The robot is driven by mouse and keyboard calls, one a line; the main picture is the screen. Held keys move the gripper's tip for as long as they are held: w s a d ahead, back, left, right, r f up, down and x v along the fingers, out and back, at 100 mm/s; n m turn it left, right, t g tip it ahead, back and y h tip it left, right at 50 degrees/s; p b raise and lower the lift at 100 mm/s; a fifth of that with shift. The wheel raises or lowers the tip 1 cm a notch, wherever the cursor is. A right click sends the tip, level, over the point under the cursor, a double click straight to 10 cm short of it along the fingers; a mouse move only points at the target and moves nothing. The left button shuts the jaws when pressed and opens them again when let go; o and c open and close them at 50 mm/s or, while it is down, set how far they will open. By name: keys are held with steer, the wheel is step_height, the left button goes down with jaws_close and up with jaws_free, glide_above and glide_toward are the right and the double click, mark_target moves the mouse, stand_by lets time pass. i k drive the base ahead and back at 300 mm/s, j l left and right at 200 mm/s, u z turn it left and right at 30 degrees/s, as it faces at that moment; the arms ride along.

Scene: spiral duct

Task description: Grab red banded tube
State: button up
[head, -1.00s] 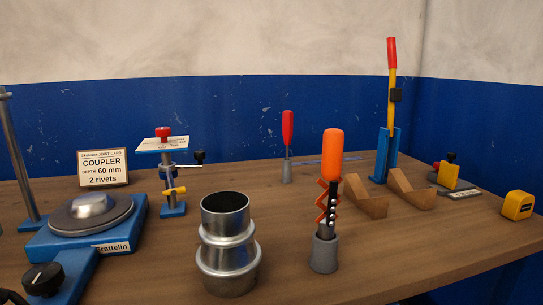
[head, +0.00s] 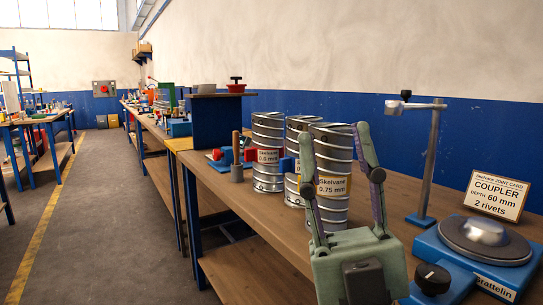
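Three grey metal spiral tubes stand upright on the wooden bench in the head view. The left tube (head: 268,130) has a 0.6 mm label with red (head: 251,155) beside it, and seems to be the red banded tube. The middle tube (head: 297,126) is partly hidden and shows some blue. The right tube (head: 331,150) has a Skelvane 0.75 mm label with yellow beside it. My gripper (head: 335,132) is open and empty, its fingers spread in front of the right tube in the picture. It is right of the red banded tube, apart from it.
A blue stand (head: 212,121) with a dark top is behind the tubes. A blue and grey post (head: 432,160), a coupler card (head: 495,195) and a blue turntable device (head: 470,262) are at the right. The aisle floor (head: 105,210) at left is clear.

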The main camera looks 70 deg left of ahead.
mark_target(268, 128)
steer(key=u, duration=2.15)
steer(key=i+l+z, duration=0.1)
steer(key=i, duration=0.35)
steer(key=i+l+z, duration=0.1)
steer(key=i, duration=0.35)
steer(key=l, duration=0.1)
